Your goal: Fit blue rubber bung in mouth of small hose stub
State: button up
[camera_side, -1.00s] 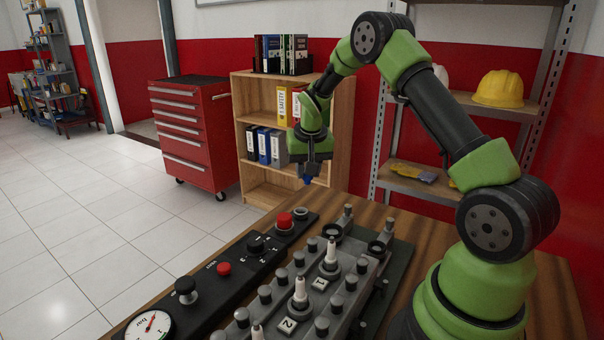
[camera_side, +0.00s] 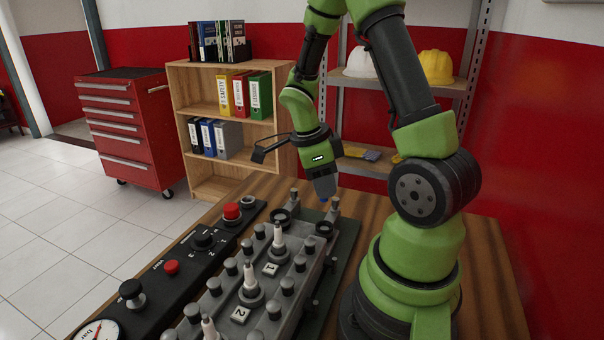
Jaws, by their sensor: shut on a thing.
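My gripper (camera_side: 323,190) points down over the far end of the grey engine block (camera_side: 262,255). It is shut on the blue rubber bung (camera_side: 323,202), of which only a small blue tip shows below the fingers. Two dark round openings sit at the block's far end, a left one (camera_side: 280,216) and a right one (camera_side: 324,229). The bung appears above and near the right one, apart from it. I cannot tell for sure which opening is the small hose stub.
White plugs and several dark knobs stand up along the block. Two grey posts, left (camera_side: 294,195) and right (camera_side: 335,205), rise close to the gripper. A black control panel (camera_side: 185,262) with a red button (camera_side: 232,211) lies left. Bare wooden table (camera_side: 385,222) shows on the right.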

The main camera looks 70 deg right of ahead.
jog(key=shift+s+m, duration=0.2)
jog(key=shift+m, duration=0.1)
jog(key=shift+f, duration=2.65)
jog(key=shift+f, duration=0.9)
dwell(0.3)
jog(key=o, duration=1.4)
jog(key=shift+c, duration=0.2)
jog(key=shift+r, duration=3.5)
